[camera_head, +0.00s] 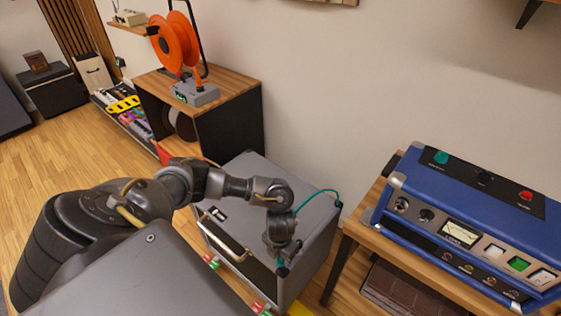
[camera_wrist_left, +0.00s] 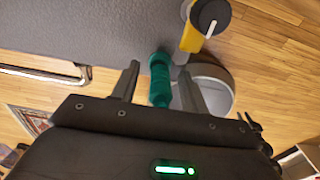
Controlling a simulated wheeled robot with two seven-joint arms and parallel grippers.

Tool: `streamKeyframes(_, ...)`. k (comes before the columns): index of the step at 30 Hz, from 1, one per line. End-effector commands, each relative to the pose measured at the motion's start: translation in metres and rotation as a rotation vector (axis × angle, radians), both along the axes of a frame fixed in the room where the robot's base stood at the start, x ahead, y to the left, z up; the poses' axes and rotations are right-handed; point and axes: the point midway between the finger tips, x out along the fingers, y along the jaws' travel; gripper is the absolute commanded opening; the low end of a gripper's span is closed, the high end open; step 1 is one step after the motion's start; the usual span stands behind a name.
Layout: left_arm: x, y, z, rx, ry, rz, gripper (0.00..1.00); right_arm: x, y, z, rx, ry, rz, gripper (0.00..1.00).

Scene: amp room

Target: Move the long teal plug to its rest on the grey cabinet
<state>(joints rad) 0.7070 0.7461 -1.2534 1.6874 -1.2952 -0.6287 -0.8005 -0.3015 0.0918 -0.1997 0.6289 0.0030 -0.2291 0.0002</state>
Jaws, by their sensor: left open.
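The grey cabinet (camera_head: 258,178) stands in the middle of the head view, with a bar handle on its front. My left gripper (camera_head: 281,264) points down at the cabinet's front right part. In the left wrist view, the long teal plug (camera_wrist_left: 160,80) lies between the two fingers of the left gripper (camera_wrist_left: 158,82), which are apart with gaps beside it. A thin teal cable (camera_head: 312,194) arcs from behind the gripper to the cabinet's right edge. The gripper hides most of the plug in the head view. The plug's rest cannot be made out. My right gripper is not in view.
A blue amplifier (camera_head: 462,225) sits on a wooden table at right. An orange cable reel (camera_head: 175,40) stands on a wooden shelf unit behind left. In the left wrist view, a yellow part with a dark knob (camera_wrist_left: 207,18) and a round grey piece (camera_wrist_left: 215,75) are close to the fingers.

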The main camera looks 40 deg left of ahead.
Motion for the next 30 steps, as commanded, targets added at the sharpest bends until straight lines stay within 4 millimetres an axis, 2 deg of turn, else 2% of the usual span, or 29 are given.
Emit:
streamKeyframes(8, 0.002, 0.000, 0.056, -0.002, -0.005, -0.003, 0.45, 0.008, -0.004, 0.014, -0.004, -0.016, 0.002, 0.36)
streamKeyframes(12, 0.002, 0.000, 0.084, 0.001, -0.004, -0.002, 0.45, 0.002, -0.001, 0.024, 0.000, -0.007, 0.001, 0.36)
streamKeyframes(15, 0.001, 0.000, 0.097, 0.001, -0.004, -0.002, 0.45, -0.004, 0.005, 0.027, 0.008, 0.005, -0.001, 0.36)
streamKeyframes(21, 0.000, 0.000, 0.108, 0.000, 0.000, 0.000, 0.45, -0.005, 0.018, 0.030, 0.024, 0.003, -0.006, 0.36)
streamKeyframes(30, 0.000, 0.000, 0.108, 0.000, 0.000, 0.000, 0.45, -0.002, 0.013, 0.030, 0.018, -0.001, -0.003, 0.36)
